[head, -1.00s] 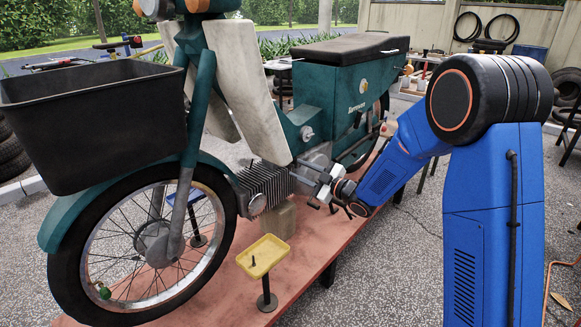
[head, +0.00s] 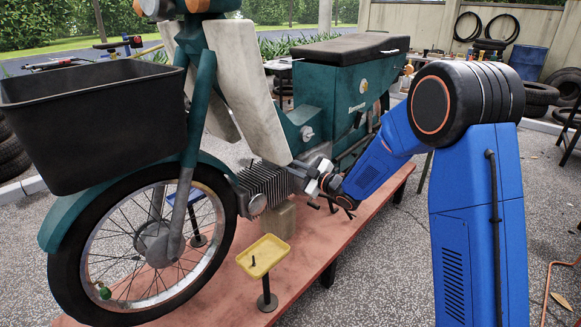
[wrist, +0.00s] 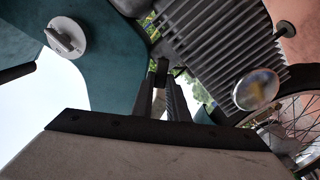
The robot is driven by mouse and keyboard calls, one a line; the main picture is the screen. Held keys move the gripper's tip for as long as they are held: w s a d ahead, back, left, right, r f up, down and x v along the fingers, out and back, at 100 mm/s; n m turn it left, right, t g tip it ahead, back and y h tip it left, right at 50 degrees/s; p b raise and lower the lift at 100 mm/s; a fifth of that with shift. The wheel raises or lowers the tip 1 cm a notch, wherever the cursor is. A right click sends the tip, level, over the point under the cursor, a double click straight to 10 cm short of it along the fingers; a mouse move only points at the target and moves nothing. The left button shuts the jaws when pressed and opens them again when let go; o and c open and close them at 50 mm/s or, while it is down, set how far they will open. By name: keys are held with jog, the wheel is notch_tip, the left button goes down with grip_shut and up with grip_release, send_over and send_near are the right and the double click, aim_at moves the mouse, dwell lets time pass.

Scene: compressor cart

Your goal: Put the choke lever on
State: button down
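The green moped has a finned engine (head: 263,186), which also shows upside down in the wrist view (wrist: 215,35). My gripper (head: 314,186) is at the engine's right end, close beside it; contact cannot be told. In the wrist view my gripper's dark fingers (wrist: 167,90) stand close together. A small dark shape shows near their tips, but I cannot tell whether it is held. I cannot identify the choke lever for sure. A round grey knob (wrist: 67,38) sits on the green frame, apart from my fingers; it also shows in the head view (head: 306,132).
A yellow tray (head: 266,255) with a small dark upright piece stands on a post in front of the engine. A blue tray (head: 196,193) is behind the front wheel (head: 150,245). The pale leg shield (head: 250,90) rises above the engine. The red platform's (head: 305,260) right side is clear.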

jog(key=shift+w+d+r+m, duration=0.1)
jog(key=shift+w+m, duration=0.05)
jog(key=shift+m, duration=0.95)
jog(key=c, duration=1.7)
grip_release()
jog(key=shift+d, duration=0.1)
jog(key=v, duration=1.7)
jog(key=shift+d, duration=0.1)
